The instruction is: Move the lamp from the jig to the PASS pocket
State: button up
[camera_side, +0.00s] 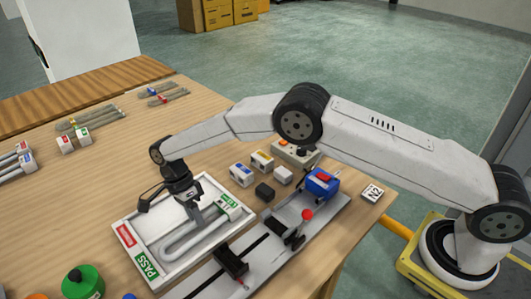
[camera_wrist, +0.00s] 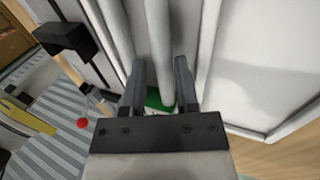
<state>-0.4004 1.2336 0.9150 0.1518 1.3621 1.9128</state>
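The white lamp, with long bent tubes (camera_side: 185,238), lies in the white tray (camera_side: 150,210) that carries a red label and a green PASS label (camera_side: 147,265). My gripper (camera_side: 192,207) points down over the lamp's far part. In the wrist view, my gripper (camera_wrist: 160,72) has its two dark fingers apart, one on each side of a white tube (camera_wrist: 158,45). A gap shows beside the tube, and I see no clear contact. A small green patch (camera_wrist: 155,99) shows between the finger bases. The jig (camera_side: 275,232) stands just right of the tray, with no lamp visible in it.
The jig has a blue clamp block (camera_side: 322,183) and a red-knobbed lever (camera_side: 307,215), close to the tray. Small blocks (camera_side: 262,161) and a control box (camera_side: 296,152) stand behind. More tubes (camera_side: 90,119) lie at the back left. A green-bodied item (camera_side: 84,282) stands front left.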

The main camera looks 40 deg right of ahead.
jog(key=shift+r, duration=0.2)
jog(key=shift+r, duration=0.35)
jog(key=shift+r, duration=0.35)
jog(key=shift+r, duration=0.3)
jog(key=o, duration=0.6)
jog(key=shift+c, duration=0.2)
jog(key=shift+r, duration=0.1)
